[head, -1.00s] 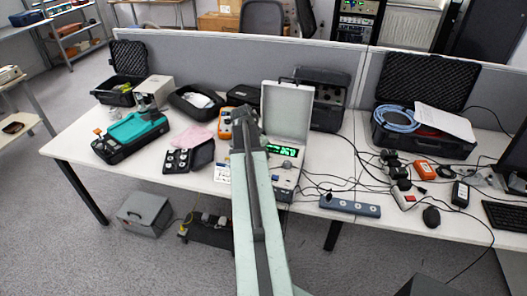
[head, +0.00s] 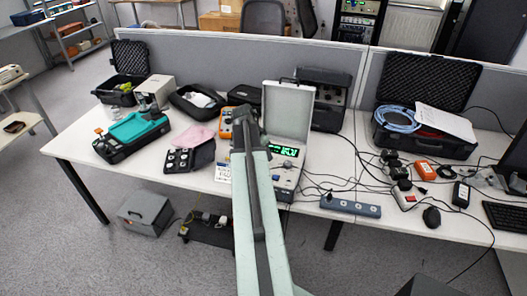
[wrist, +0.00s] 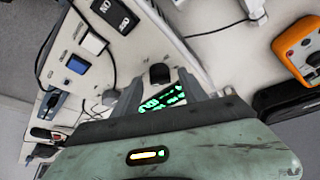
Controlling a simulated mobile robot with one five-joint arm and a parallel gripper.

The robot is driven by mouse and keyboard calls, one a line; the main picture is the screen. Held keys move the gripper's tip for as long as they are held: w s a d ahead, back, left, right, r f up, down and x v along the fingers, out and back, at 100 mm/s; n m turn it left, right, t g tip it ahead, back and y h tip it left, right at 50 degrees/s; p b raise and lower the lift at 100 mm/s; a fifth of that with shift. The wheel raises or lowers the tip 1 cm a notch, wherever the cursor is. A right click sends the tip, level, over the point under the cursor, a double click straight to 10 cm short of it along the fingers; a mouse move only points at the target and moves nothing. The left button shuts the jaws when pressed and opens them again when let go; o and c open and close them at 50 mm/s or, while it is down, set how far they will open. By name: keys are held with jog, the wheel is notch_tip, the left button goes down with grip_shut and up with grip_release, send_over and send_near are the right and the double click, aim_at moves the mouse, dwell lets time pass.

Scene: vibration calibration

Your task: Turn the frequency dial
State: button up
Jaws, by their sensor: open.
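The calibrator (head: 286,176) is a pale case with its lid raised, standing on the long white table. Its green lit display (head: 284,151) faces up; the digits are too small to read surely. In the wrist view the display (wrist: 163,97) shows between my gripper's fingers. A black knob, apparently the frequency dial (wrist: 159,73), lies just beyond it. My gripper (wrist: 160,78) is open, with a finger on each side of the knob. I cannot tell whether either finger touches it. In the head view my arm hides the gripper and dial.
An orange meter (wrist: 300,47) stands close beside the calibrator. The raised lid (head: 288,108) rises behind the panel. A power strip (head: 350,206) and loose cables lie to the right. A black tray of sensors (head: 188,157) and a pink cloth (head: 194,137) lie left.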

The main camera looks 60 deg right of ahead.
jog(key=p+v, duration=0.6)
jog(key=v, duration=0.1)
jog(key=shift+r+p, duration=0.2)
jog(key=shift+p, duration=0.1)
jog(key=shift+a, duration=0.1)
